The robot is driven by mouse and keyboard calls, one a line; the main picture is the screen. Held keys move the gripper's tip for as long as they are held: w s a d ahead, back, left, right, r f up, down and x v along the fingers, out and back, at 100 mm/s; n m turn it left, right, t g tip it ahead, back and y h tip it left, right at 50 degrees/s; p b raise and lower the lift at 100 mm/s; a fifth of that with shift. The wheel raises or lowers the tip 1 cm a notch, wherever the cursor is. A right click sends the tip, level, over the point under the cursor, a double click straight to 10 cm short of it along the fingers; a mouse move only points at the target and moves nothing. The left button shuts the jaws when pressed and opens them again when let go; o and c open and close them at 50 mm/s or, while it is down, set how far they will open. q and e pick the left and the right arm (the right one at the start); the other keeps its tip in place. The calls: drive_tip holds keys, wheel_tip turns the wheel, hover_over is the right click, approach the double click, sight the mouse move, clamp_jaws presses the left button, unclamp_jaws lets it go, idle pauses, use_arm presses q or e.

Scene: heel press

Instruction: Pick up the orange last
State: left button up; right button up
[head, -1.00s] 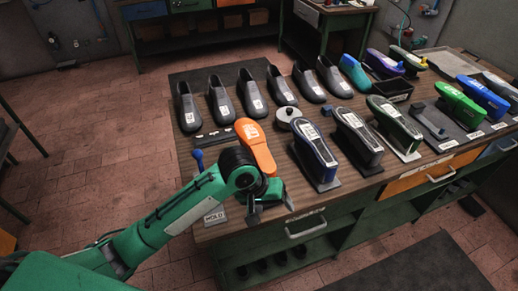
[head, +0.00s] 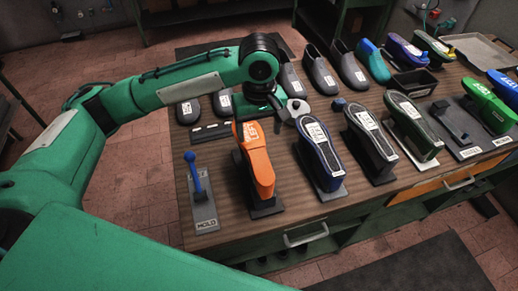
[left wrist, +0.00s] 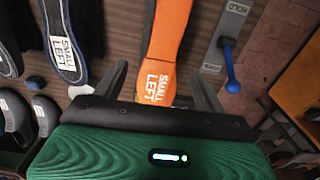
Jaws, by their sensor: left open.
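The orange last (head: 258,172) stands on a dark base near the left front of the bench, with a white label at its far end. In the left wrist view the orange last (left wrist: 170,40) reads "SMALL LEFT", and its labelled end lies between my fingers. My left gripper (head: 279,110) is open and empty, just beyond the labelled end of the last, partly hidden by its own wrist. In the left wrist view both fingers of my left gripper (left wrist: 162,85) show spread, one on each side of the last, with no contact visible. My right gripper is not in view.
A white round item (head: 296,107) lies by the gripper. Several dark shoes line the back.

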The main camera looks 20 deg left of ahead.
sight(257, 155)
use_arm(q)
drive_tip(key=f, duration=0.4)
drive_tip(key=f+p, duration=0.1)
drive_tip(key=f, duration=0.1)
drive_tip(key=shift+s, duration=0.35)
wheel_tip(257, 155, down, 3)
drive_tip(key=shift+s+a+r+p, duration=0.1)
drive_tip(key=shift+s+a+p, duration=0.05)
drive_tip(key=shift+p, duration=0.75)
wheel_tip(257, 155, down, 2)
drive_tip(key=shift+a+f+p, duration=0.1)
drive_tip(key=shift+f+p, duration=0.15)
drive_tip(key=shift+p, duration=0.1)
drive_tip(key=shift+f, duration=0.45)
drive_tip(key=c, duration=1.1)
drive_tip(key=shift+c, duration=0.9)
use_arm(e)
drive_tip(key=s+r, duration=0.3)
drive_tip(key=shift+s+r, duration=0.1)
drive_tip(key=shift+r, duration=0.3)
use_arm(q)
drive_tip(key=shift+r, duration=0.1)
